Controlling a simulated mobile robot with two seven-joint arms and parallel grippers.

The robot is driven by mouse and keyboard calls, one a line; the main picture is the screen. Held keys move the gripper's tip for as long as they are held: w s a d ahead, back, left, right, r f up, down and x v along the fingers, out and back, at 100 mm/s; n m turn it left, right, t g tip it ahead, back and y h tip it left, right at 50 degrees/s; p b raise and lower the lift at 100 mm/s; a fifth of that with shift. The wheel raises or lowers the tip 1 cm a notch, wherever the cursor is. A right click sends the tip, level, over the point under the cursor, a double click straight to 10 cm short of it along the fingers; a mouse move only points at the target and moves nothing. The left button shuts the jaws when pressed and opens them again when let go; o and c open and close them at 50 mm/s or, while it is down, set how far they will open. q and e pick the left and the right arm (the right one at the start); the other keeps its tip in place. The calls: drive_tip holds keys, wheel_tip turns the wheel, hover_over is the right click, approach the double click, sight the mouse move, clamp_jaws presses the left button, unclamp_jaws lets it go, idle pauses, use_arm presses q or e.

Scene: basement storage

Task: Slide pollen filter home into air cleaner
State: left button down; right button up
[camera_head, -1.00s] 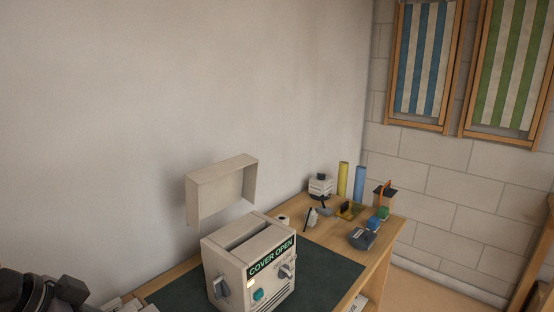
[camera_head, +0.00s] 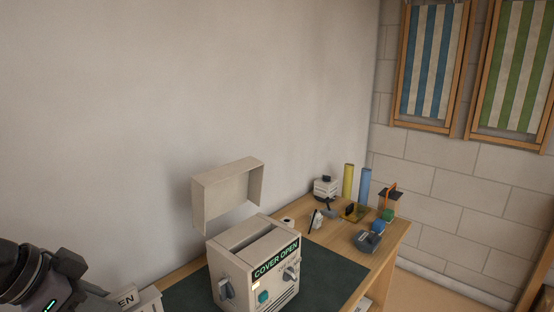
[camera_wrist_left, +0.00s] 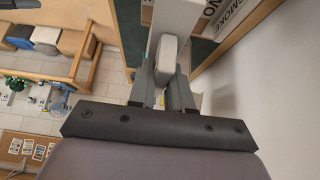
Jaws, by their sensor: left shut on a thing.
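The cream air cleaner (camera_head: 225,262) stands on a dark green mat, with a long slot (camera_head: 247,233) open in its top. Its front sign reads COVER OPEN. In the head view my left arm comes in at the lower left; its fingertips are out of that view. In the left wrist view my left gripper (camera_wrist_left: 165,98) is shut on the grey tab (camera_wrist_left: 166,55) of a pale flat piece (camera_wrist_left: 178,18), which seems to be the pollen filter. Its far end is cut off, and I can read no label on it. My right gripper is not in view.
A pale cover (camera_head: 225,196) stands raised behind the cleaner. A white labelled box (camera_head: 127,297), its text partly hidden, is at its left. Small items, including a yellow tube (camera_head: 348,183) and a blue tube (camera_head: 364,187), crowd the bench's far end. Bare green mat (camera_head: 335,268) lies to the right.

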use_arm(q)
drive_tip(key=shift+r, duration=2.9)
